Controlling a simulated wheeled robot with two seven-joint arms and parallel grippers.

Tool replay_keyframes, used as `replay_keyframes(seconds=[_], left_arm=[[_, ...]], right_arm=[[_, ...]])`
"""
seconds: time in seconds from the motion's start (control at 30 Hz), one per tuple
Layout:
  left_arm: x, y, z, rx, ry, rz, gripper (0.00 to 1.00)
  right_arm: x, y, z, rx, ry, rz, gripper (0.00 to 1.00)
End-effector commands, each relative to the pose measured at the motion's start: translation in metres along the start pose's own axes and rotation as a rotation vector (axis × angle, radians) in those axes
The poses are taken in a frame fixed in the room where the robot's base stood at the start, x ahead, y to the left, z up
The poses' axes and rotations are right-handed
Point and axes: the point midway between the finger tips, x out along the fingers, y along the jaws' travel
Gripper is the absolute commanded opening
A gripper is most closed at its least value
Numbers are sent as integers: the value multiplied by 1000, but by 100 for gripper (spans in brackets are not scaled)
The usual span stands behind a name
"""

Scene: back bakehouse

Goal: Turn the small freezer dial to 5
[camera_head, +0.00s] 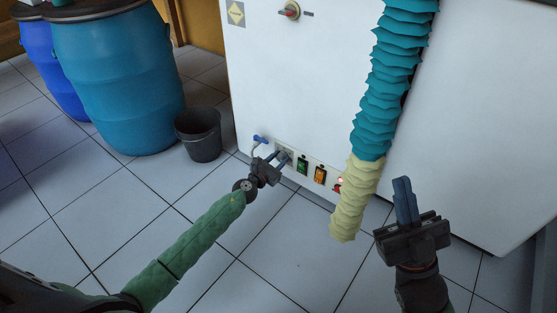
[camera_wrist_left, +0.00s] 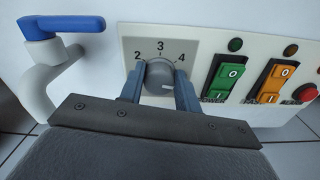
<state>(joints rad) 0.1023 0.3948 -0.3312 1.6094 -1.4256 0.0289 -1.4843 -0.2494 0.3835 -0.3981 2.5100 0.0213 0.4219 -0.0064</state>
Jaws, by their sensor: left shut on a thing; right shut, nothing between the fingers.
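The small grey dial (camera_wrist_left: 160,74) sits on a pale plate low on the front of the white freezer (camera_head: 300,90). The numbers 2, 3 and 4 show around it in the left wrist view; other numbers are hidden. A pale mark shows on the lower right of the knob face. My left gripper (camera_head: 281,157) is shut on the dial, one finger on each side, also seen in the left wrist view (camera_wrist_left: 159,90). My right gripper (camera_head: 405,200) is shut and empty, in front of the freezer at right.
A blue-handled tap (camera_wrist_left: 62,28) is just left of the dial. A green switch (camera_wrist_left: 225,78), an orange switch (camera_wrist_left: 272,82) and a red button (camera_wrist_left: 305,92) are to its right. A dark bucket (camera_head: 200,135) and blue barrels (camera_head: 118,80) stand at left.

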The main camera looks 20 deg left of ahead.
Motion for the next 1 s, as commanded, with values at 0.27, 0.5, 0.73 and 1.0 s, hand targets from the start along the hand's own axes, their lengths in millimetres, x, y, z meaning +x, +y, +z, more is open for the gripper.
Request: replay_keyframes(seconds=[0.27,0.5,0.73,1.0], left_arm=[[0,-1,-2,0,2,-2,10],[0,-1,-1,0,1,-1,55],[-1,0,-1,0,1,-1,55],[-27,-1,-2,-1,2,-1,55]], right_arm=[[1,0,0,0,3,4,0],[-2,-1,1,4,-4,8,0],[-4,-2,1,7,-10,10,0],[-1,-1,-1,4,0,8,0]])
